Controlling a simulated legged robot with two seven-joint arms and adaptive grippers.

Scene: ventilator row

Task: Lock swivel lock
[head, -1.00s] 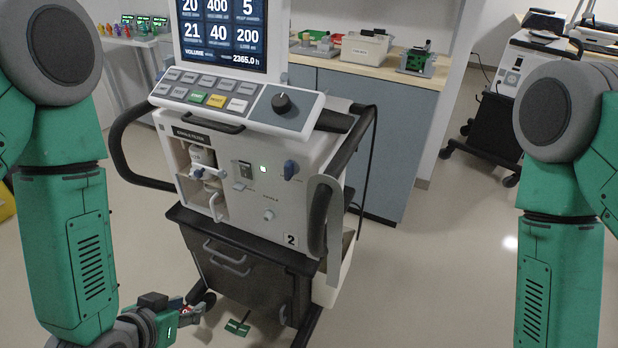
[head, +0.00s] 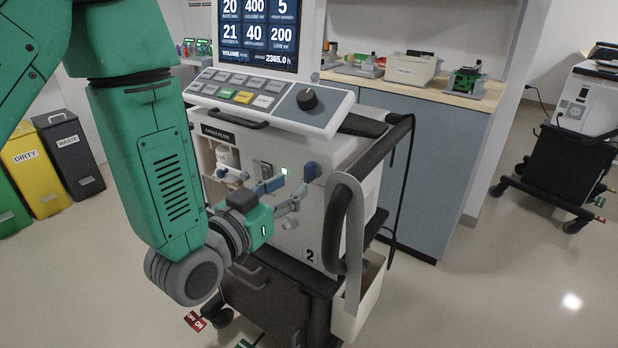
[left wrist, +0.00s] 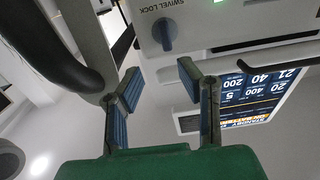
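The swivel lock is a blue knob (head: 309,171) on the upper right of the ventilator's white front panel (head: 320,215), beside a green light. In the left wrist view the blue knob (left wrist: 164,34) shows near the top, beside the label "SWIVEL LOCK", its grip running roughly up and down the picture. My left gripper (head: 282,194) is in front of the panel, just below and left of the knob. In the left wrist view my left gripper (left wrist: 160,84) has its blue-padded fingers apart, nothing between them, and the knob beyond the tips. My right gripper is not in view.
A dark curved handle (head: 352,225) runs along the ventilator's right side, close to the panel. The screen (head: 260,32) and button console (head: 270,100) overhang the panel. A counter (head: 405,90) stands behind. Yellow and dark bins (head: 40,175) stand at left.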

